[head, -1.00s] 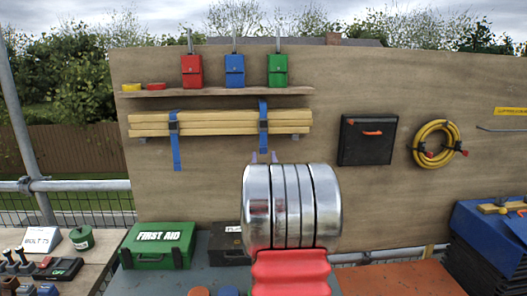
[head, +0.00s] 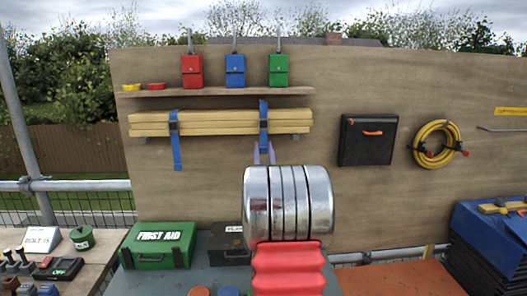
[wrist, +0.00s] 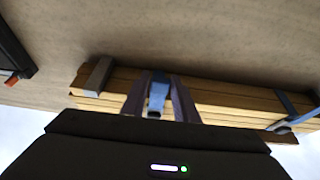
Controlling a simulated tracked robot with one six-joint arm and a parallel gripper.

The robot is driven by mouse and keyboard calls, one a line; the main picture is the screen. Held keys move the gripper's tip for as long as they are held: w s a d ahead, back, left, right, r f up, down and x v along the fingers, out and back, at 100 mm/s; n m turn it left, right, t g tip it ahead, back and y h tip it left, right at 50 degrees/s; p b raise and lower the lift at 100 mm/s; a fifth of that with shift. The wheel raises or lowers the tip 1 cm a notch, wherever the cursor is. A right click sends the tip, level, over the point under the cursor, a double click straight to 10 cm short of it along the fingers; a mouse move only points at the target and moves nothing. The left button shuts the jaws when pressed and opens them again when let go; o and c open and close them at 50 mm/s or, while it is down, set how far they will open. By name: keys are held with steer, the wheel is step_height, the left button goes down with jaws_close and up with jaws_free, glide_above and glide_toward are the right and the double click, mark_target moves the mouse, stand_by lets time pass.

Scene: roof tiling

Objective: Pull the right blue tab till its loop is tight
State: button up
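A bundle of timber battens (head: 215,131) is held against the board by two blue straps with dark buckles. The right strap (head: 263,111) has its blue tab (head: 264,149) hanging below the buckle; the tab also shows in the wrist view (wrist: 158,93). My gripper (head: 264,154) has its two pale purple fingers up under the right buckle, one on each side of the tab. In the wrist view the fingers (wrist: 158,98) stand apart, with slim gaps beside the tab. The left strap (head: 176,150) has a longer hanging tail. My arm hides what lies below the fingers.
Above the battens a shelf (head: 220,93) carries red, blue and green boxes. A black case (head: 367,141) and a coiled yellow hose (head: 435,143) hang to the right. A green first aid box (head: 158,245) stands below left. The board around the tab is clear.

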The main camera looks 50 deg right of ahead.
jaws_close()
step_height(320, 180, down, 6)
stand_by(0.7)
steer(key=shift+a, duration=0.1)
steer(key=shift+o, duration=2)
jaws_free()
steer(key=v, duration=1.3)
steer(key=shift+s+a, duration=0.25)
